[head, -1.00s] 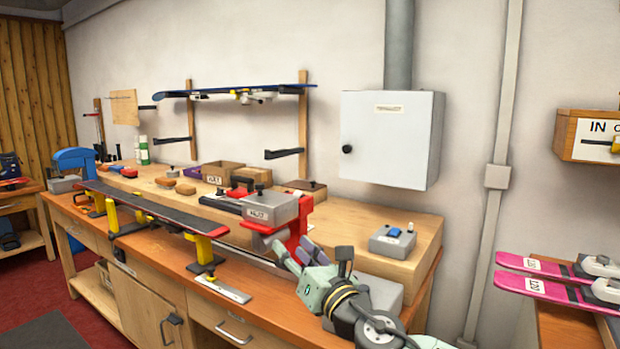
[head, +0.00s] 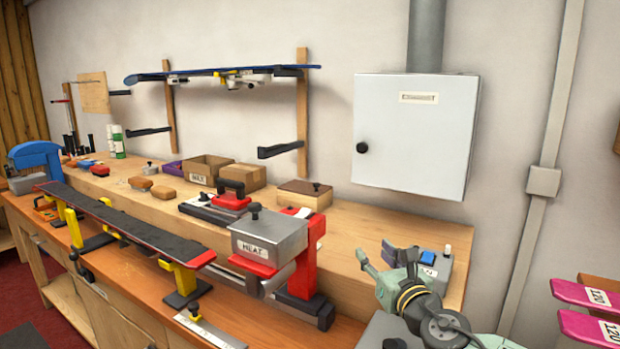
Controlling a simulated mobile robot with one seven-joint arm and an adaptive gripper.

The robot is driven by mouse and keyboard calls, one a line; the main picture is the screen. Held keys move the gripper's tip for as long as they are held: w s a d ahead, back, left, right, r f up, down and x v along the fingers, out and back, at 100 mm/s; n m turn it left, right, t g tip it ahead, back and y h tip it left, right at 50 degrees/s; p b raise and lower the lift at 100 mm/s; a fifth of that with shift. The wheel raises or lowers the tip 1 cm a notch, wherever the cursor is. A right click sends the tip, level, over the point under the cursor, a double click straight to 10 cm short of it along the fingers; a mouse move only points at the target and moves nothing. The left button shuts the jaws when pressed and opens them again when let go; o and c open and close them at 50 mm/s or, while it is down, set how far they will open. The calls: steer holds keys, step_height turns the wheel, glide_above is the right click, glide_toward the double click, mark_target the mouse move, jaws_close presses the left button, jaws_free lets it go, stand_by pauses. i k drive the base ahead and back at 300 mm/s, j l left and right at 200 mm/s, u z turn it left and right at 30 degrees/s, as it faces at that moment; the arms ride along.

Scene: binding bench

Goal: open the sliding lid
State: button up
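A small light-wood box (head: 296,201) stands on the raised wooden shelf of the bench. Its flat brown lid (head: 305,187) covers the top and carries a small dark knob (head: 316,186). The lid appears closed. My gripper (head: 376,256) is at the lower right, in front of a grey button box and well to the right of the wooden box. Its fingers look apart, with nothing visible between them. It touches neither the lid nor the knob.
A grey HEAT box (head: 270,237) on a red stand (head: 305,262) stands in front of the wooden box. A cardboard WAX box (head: 205,168) is to its left. A grey wall cabinet (head: 415,135) hangs above. The shelf right of the wooden box is mostly clear.

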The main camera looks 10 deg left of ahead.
mark_target(315, 189)
steer(key=i+j, duration=0.35)
steer(key=i, duration=0.2)
steer(key=i+j, duration=0.35)
steer(key=i, duration=0.2)
